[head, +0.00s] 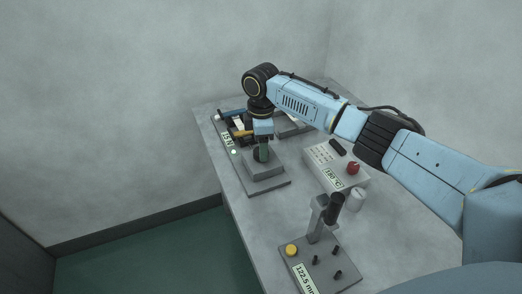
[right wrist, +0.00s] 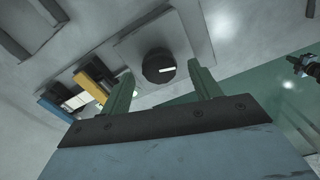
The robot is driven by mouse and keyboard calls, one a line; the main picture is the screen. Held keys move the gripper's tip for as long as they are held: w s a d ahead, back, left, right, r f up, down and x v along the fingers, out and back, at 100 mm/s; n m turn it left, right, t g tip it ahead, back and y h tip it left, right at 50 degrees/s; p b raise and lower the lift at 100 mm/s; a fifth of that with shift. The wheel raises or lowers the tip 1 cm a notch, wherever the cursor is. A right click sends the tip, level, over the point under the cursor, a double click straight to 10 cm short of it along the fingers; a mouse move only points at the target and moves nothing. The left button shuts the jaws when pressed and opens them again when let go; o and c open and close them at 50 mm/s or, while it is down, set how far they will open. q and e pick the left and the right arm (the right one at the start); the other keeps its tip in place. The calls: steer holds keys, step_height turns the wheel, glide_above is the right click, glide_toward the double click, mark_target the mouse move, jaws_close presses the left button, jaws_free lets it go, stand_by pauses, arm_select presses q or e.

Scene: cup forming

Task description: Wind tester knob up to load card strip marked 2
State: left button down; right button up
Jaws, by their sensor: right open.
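The tester (head: 270,184) is a grey block with a stepped top at the left side of the table; its display (head: 228,139) seems to read 15 N. Its knob (right wrist: 158,66) is dark and round with a white mark pointing right in the right wrist view. My right gripper (head: 264,155) points down over the tester top, hiding most of the knob in the head view. In the right wrist view the gripper (right wrist: 162,76) is open, its green fingers apart with the knob between and beyond their tips. I cannot make out a load card strip marked 2. My left gripper is out of view.
A control box (head: 326,166) showing 180 °C has a red knob (head: 353,168). A gauge stand (head: 322,262) reading 122.5 mm with a yellow button stands at the front. The table's left edge is close to the tester.

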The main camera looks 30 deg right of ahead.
steer(key=shift+f, duration=1.15)
steer(key=shift+c, duration=0.9)
steer(key=c, duration=0.8)
steer(key=shift+r+p, duration=0.15)
steer(key=shift+p, duration=0.2)
steer(key=m+p, duration=0.3)
steer(key=p, duration=0.1)
steer(key=shift+a+r, duration=0.1)
steer(key=shift+r, duration=0.05)
steer(key=m+p, duration=0.3)
steer(key=p, duration=0.1)
steer(key=shift+m, duration=0.3)
steer(key=shift+m+p, duration=1.05)
steer(key=shift+m, duration=0.15)
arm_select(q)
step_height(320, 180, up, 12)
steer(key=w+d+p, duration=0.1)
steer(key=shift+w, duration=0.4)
arm_select(e)
steer(key=shift+w+f+m, duration=0.1)
steer(key=shift+f+m, duration=0.1)
steer(key=shift+m, duration=1.2)
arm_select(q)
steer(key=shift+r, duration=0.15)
